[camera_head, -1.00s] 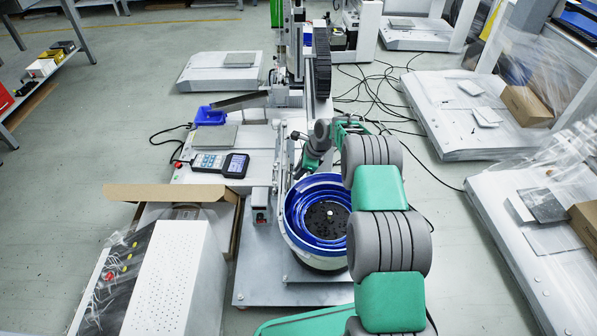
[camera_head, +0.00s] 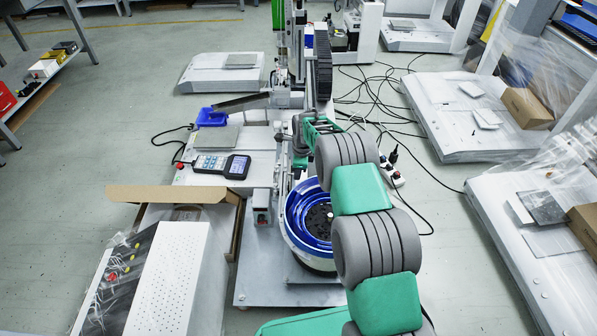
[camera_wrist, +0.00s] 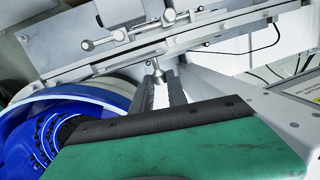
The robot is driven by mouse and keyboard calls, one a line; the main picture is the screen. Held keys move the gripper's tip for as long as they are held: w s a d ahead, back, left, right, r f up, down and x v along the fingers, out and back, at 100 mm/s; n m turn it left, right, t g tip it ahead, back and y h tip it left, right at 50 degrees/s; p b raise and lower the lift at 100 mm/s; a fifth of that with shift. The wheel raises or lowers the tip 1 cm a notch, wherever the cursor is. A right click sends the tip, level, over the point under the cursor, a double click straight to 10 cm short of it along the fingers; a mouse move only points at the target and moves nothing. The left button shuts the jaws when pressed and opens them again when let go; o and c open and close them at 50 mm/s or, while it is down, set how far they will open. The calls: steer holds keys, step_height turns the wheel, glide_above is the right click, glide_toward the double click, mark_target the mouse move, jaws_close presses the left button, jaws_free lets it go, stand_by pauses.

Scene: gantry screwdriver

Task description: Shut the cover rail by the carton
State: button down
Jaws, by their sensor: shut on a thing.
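A long pale metal rail (camera_wrist: 105,66) crosses the upper part of the wrist view at a slant. A small round metal knob (camera_wrist: 157,68) sticks out from it. My gripper (camera_wrist: 161,84) has its two dark fingers closed around this knob. In the head view, my gripper end (camera_head: 300,150) is beside the gantry, left of my arm, and its fingers are too small to make out. The rail is hard to tell apart there. The open brown carton (camera_head: 165,193) stands at the left of the machine, beside a white perforated box.
The blue bowl feeder (camera_head: 305,215) sits just below my gripper end, and shows close by in the wrist view (camera_wrist: 25,130). A handheld pendant (camera_head: 222,165) lies on the machine's base. Black cables (camera_head: 375,95) trail over the floor at the right.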

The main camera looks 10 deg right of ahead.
steer(key=shift+w+a+r+h+b, duration=0.15)
steer(key=shift+a+h+b, duration=0.1)
steer(key=shift+h, duration=0.3)
steer(key=shift+a+r+h+b, duration=0.15)
steer(key=shift+a+h, duration=0.1)
steer(key=shift+h, duration=0.3)
steer(key=shift+a+r+g+h+b, duration=0.2)
steer(key=shift+r+g+h+b, duration=0.15)
steer(key=shift+h, duration=0.55)
steer(key=c, duration=1.3)
jaws_free()
steer(key=p+v, duration=0.3)
steer(key=v, duration=0.4)
steer(key=shift+a+r, duration=0.15)
steer(key=shift+r, duration=0.2)
